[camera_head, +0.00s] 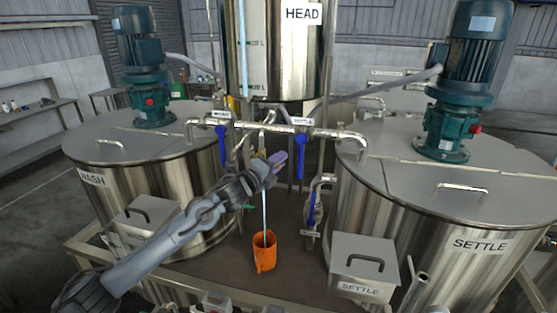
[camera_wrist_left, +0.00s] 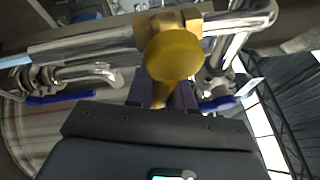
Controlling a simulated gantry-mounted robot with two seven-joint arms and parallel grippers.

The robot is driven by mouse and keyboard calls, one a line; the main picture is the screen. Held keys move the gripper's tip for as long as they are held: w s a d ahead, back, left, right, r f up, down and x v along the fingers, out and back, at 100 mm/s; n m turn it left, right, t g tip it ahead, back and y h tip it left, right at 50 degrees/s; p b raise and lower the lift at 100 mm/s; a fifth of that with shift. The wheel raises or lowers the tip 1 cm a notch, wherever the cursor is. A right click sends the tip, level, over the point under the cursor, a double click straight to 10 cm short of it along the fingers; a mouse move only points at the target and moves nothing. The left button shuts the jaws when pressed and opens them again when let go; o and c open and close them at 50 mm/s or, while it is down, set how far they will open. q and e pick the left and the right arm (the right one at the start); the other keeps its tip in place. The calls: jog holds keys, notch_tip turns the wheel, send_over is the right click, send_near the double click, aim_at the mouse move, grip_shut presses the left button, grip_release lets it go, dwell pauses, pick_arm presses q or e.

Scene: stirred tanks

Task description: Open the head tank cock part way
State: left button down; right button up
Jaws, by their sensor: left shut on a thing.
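The head tank (camera_head: 275,50) stands at the back centre with a clear level tube on its front. Its brass cock (camera_head: 262,152) hangs below the pipework and shows large in the left wrist view (camera_wrist_left: 173,55). My left gripper (camera_head: 277,161) has purple fingers and is shut on the cock's handle; the grip is partly hidden behind the brass body in the left wrist view. A thin pale stream (camera_head: 264,212) falls from beneath the gripper into an orange jug (camera_head: 265,256) on the deck. My right gripper is not in view.
The wash tank (camera_head: 92,205) is on the left and the settle tank (camera_head: 450,275) on the right. Blue-handled valves (camera_head: 301,150) hang from the cross pipe near my gripper. A lidded settle box (camera_head: 364,270) stands right of the jug.

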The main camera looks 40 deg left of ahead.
pick_arm(q)
jog(key=shift+a+f+m+g, duration=0.15)
jog(key=shift+f+m+g, duration=0.25)
jog(key=shift+m, duration=0.5)
jog(key=c, duration=1.1)
grip_release()
jog(key=shift+s, duration=0.15)
jog(key=s+b, duration=0.4)
jog(key=s, duration=0.6)
jog(key=shift+s+a, duration=0.2)
jog(key=shift+s, duration=0.1)
